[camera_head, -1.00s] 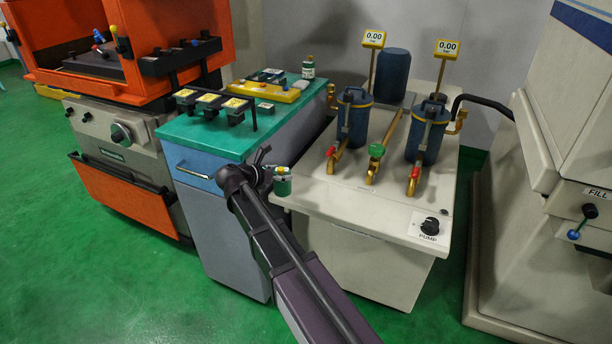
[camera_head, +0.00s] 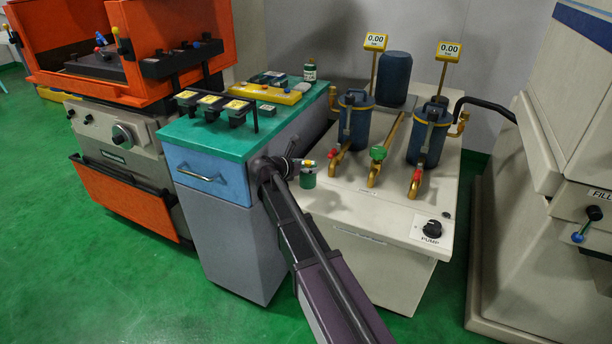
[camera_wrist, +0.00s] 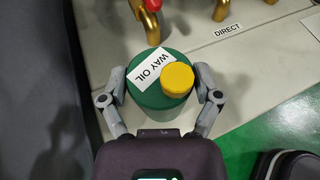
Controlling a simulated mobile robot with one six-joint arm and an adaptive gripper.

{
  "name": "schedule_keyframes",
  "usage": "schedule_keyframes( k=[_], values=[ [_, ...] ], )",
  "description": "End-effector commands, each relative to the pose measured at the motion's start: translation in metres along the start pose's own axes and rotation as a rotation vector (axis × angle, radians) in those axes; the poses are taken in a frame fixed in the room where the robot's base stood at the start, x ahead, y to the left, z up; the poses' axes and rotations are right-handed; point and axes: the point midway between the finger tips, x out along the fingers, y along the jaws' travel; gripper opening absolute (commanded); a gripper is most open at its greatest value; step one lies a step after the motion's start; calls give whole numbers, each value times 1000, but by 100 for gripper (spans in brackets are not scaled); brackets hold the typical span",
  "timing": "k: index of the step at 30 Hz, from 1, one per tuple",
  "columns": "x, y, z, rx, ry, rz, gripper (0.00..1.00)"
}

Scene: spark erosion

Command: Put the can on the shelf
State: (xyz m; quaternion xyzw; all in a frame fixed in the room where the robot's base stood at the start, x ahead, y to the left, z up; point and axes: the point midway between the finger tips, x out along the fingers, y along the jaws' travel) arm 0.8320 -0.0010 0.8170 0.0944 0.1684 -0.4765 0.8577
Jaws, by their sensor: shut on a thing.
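A green can with a yellow cap and a white "WAY OIL" label (camera_wrist: 150,95) sits between the fingers of my gripper (camera_wrist: 160,98) in the wrist view. The fingers are shut on its sides. In the head view the can (camera_head: 308,180) is small, upright, at the front left edge of the beige pump bench, and my gripper (camera_head: 297,165) reaches it from the left. I cannot tell whether the can touches the bench top. No shelf is clearly recognisable in these views.
The beige bench (camera_head: 350,211) carries blue filter canisters (camera_head: 355,120), brass pipes and valves. An orange machine (camera_head: 110,205) is further left. Green floor is free in front.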

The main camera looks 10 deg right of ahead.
Motion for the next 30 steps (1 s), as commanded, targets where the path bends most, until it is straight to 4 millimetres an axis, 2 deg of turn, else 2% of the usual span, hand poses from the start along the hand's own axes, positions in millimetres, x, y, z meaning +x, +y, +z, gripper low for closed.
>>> schedule_keyframes(
  k=[15,30],
  values=[
    [12,0,-30,0,-1,1,20],
    [12,1,-34,-1,-1,1,20]
  ],
)
